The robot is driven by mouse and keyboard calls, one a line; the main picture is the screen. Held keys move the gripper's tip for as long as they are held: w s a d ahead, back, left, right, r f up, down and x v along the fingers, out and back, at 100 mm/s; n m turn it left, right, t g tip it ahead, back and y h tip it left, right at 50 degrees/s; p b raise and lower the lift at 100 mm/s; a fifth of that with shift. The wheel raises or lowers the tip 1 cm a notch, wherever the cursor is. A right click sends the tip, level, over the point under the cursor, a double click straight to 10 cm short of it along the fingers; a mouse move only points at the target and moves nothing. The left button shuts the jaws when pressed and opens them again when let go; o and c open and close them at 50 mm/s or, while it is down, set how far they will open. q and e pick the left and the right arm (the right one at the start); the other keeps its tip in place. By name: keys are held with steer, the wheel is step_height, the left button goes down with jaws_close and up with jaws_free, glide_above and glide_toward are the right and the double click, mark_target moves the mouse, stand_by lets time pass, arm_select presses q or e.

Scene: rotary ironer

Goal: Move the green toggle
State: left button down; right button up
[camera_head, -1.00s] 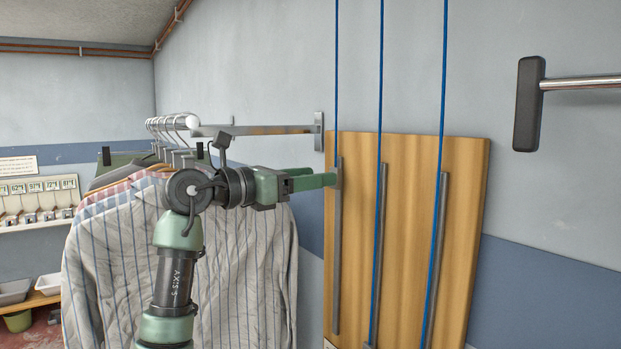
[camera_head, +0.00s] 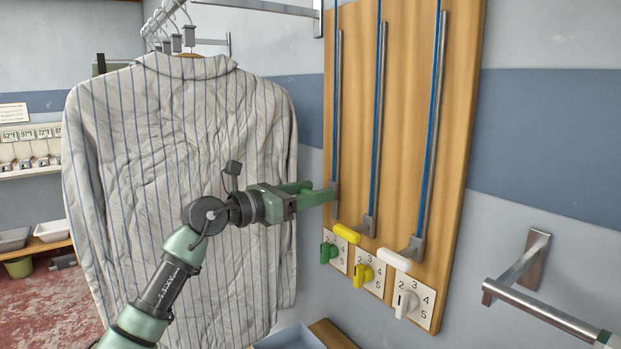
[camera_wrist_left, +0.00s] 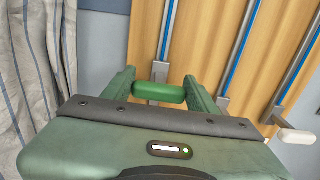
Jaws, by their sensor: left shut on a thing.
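The green toggle (camera_wrist_left: 158,93) is a rounded green bar between the two fingers of my left gripper (camera_wrist_left: 160,85) in the left wrist view. The gripper is shut on it. In the head view my left gripper (camera_head: 318,193) reaches from the left to the lower part of the leftmost metal rail (camera_head: 337,110) on the wooden board. Its fingers mostly hide the toggle there. A yellow toggle (camera_head: 346,233) and a white toggle (camera_head: 393,260) sit at the bottom of the other two rails. My right gripper is not in view.
Numbered dials with green (camera_head: 328,252), yellow (camera_head: 363,275) and white (camera_head: 404,303) knobs sit below the rails on the wooden board (camera_head: 455,120). A striped shirt (camera_head: 180,200) hangs close behind my left arm. A metal wall bar (camera_head: 540,317) juts out at the lower right.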

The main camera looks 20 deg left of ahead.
arm_select(q)
step_height(320, 180, down, 5)
steer(key=shift+f+b, duration=0.1)
steer(key=shift+b, duration=0.8)
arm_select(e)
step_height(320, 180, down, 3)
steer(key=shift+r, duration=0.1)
arm_select(q)
steer(key=shift+d, duration=0.1)
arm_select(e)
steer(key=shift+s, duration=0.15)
arm_select(q)
steer(key=shift+c, duration=2.2)
jaws_free()
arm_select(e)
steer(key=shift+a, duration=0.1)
arm_select(q)
steer(key=shift+r, duration=0.2)
